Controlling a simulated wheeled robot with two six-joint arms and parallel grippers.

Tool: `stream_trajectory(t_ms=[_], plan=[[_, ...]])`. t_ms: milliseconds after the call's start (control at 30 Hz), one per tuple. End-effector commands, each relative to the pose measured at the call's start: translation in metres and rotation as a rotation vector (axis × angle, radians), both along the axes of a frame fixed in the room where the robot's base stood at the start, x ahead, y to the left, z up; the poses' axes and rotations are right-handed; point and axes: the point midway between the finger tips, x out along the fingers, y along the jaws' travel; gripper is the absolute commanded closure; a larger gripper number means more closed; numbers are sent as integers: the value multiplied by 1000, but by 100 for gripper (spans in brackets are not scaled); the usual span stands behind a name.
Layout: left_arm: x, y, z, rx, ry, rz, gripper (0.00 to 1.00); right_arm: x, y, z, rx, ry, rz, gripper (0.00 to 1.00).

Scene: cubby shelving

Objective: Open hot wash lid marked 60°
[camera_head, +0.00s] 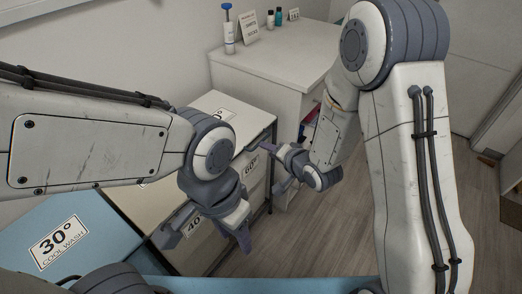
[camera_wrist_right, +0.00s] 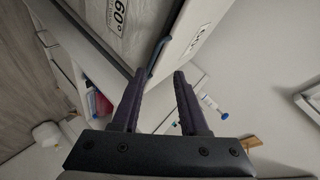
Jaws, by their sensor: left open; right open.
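The hot wash bin has a white lid (camera_head: 240,106) that lies shut, with a label on top partly hidden by my left arm. Its front panel carries a 60° label (camera_head: 251,165); the label also shows upside down in the right wrist view (camera_wrist_right: 120,14). A dark handle (camera_wrist_right: 157,58) sticks out at the lid's front edge. My right gripper (camera_head: 273,166) is open and empty at the front of this bin, its fingers pointing at the handle and apparently short of it. My left gripper (camera_head: 207,238) is open and empty in front of the 40° bin (camera_head: 193,224).
A blue 30° cool wash lid (camera_head: 88,222) lies at the left. A white cabinet (camera_head: 275,72) behind the hot bin holds a blue-topped dispenser (camera_head: 229,32), small bottles (camera_head: 274,18) and signs. Open floor (camera_head: 335,225) lies to the right of the bins.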

Motion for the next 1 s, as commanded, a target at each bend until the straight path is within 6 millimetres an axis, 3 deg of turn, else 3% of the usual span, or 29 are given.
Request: stream_trajectory(t_ms=[33,100,333,533,1000], plan=[[0,0,-18,0,0,0,50,5,-6,-26,94,-6,-38,56],[0,0,-26,0,0,0,50,10,-11,-35,223,-27,-75,56],[0,0,-39,0,0,0,50,15,-23,-45,481,-63,-137,56],[0,0,-39,0,0,0,50,29,-15,-46,515,-72,-138,56],[0,0,-42,0,0,0,50,94,24,-61,512,-71,-140,56]])
